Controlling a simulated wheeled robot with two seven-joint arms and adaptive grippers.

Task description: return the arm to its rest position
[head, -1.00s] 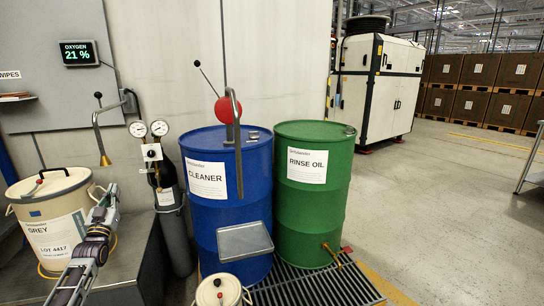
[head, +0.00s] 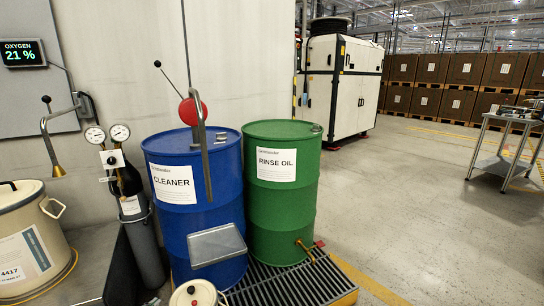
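Neither of my grippers nor either arm shows in the head view now. The blue CLEANER drum (head: 180,225) stands upright with a pump that has a red ball (head: 192,111) and a grey pipe (head: 205,160) rising above its lid. The green RINSE OIL drum (head: 284,205) stands upright beside it, with a brass tap (head: 305,250) low on its side. A grey tray (head: 216,244) is at the front of the blue drum. A small cream can (head: 195,294) is cut off by the bottom edge.
A cream bucket (head: 28,240) stands on a dark bench at left. A gas cylinder (head: 142,235) with gauges is beside the blue drum. The drums stand on a grating (head: 300,283). The floor at right is open up to a metal table (head: 505,150).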

